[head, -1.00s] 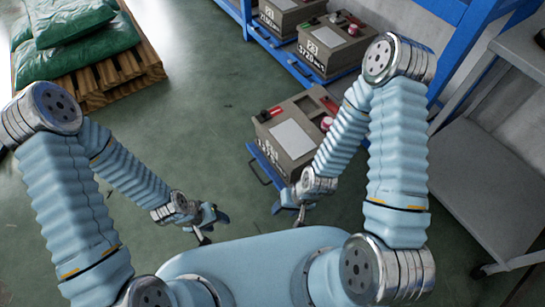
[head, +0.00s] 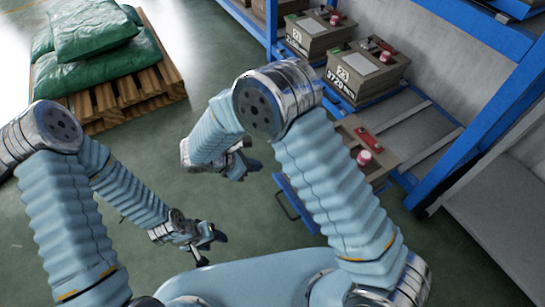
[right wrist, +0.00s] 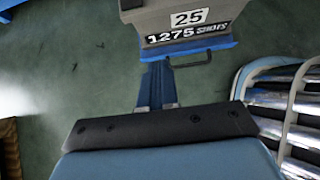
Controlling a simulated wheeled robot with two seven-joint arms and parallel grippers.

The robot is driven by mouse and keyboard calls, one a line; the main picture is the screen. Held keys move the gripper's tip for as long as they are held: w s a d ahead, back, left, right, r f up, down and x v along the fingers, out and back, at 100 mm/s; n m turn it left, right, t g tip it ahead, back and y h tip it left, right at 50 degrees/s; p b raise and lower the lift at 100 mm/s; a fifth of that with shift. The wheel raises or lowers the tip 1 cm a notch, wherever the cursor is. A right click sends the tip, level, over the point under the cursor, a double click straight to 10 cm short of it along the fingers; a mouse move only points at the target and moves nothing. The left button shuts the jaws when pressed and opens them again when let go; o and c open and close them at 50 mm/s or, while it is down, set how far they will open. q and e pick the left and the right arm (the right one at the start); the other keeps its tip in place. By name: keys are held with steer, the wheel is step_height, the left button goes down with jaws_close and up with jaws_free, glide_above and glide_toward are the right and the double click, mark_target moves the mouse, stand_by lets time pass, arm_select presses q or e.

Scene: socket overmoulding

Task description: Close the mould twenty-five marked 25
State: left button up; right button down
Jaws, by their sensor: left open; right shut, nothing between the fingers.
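The mould marked 25 (right wrist: 185,20) shows its front at the top of the right wrist view, with "25" and "1275 SHOTS" on it. In the head view a grey mould (head: 384,160) with a red handle and red knob is mostly hidden behind my right arm. It stands on a blue support with a handle loop (head: 288,207). I cannot tell whether it is open or closed. My right gripper (head: 246,164) is shut and empty, left of the mould and apart from it; its blue fingers (right wrist: 157,85) point towards the mould. My left gripper (head: 212,240) is open and empty, lower left.
More grey moulds (head: 365,72) stand on a blue rack (head: 455,150) behind. Green sacks (head: 95,60) lie on a wooden pallet (head: 125,98) at the upper left. A grey shelf (head: 490,215) stands at the right. Green floor between pallet and rack is clear.

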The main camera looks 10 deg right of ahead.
steer(key=w+d+f, duration=0.4)
steer(key=d+f, duration=0.2)
steer(key=d, duration=0.4)
steer(key=shift+f, duration=0.3)
steer(key=shift+w+d, duration=0.1)
steer(key=shift+d, duration=0.05)
